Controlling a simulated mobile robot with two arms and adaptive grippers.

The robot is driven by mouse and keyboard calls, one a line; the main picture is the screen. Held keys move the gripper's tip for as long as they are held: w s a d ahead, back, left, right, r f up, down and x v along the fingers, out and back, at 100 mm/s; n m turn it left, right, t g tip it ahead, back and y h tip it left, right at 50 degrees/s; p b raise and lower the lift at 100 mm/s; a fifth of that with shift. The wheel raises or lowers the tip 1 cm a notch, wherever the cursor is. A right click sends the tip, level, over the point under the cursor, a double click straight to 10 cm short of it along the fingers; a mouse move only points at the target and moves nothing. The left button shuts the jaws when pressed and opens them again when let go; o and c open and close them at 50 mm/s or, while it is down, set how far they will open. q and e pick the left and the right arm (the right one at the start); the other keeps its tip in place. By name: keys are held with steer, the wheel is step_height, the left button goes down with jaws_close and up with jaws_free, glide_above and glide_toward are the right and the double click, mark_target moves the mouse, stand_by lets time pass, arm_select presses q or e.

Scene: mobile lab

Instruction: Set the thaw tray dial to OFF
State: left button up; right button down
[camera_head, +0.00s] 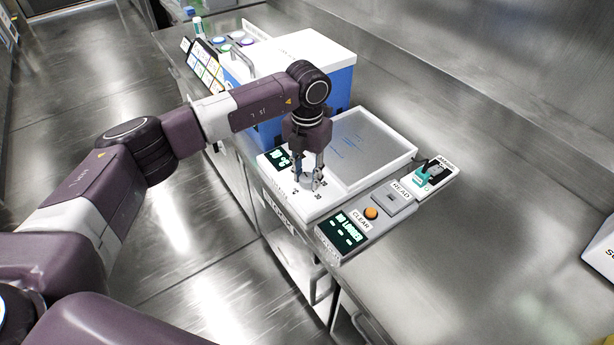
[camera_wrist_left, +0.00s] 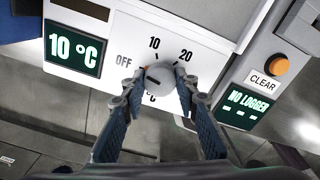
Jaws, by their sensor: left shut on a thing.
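The thaw tray (camera_head: 405,163) is a white unit with a sunken metal plate on the counter. Its round grey dial (camera_wrist_left: 158,76) sits on the white front panel, with the marks OFF, 10 and 20 around it in the left wrist view. A short dark line shows on the dial's left part, on the side of OFF; its exact setting is hard to tell. The tray's display (camera_wrist_left: 74,48) reads 10 °C. My left gripper (camera_head: 309,183) points down at the panel, its fingers shut on the dial from both sides. My right gripper is not in view.
Beside the tray is a logger dock with a display (camera_head: 345,229) reading NO LOGGER and an orange CLEAR button (camera_head: 371,213). A teal item (camera_head: 422,178) stands at its far end. A blue and white box (camera_head: 305,58) is behind.

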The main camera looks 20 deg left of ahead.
mark_target(307, 177)
arm_select(q)
steer(key=shift+n, duration=0.9)
steer(key=o, duration=1.1)
steer(key=shift+o, duration=0.2)
step_height(307, 177, up, 12)
steer(key=shift+f, duration=0.1)
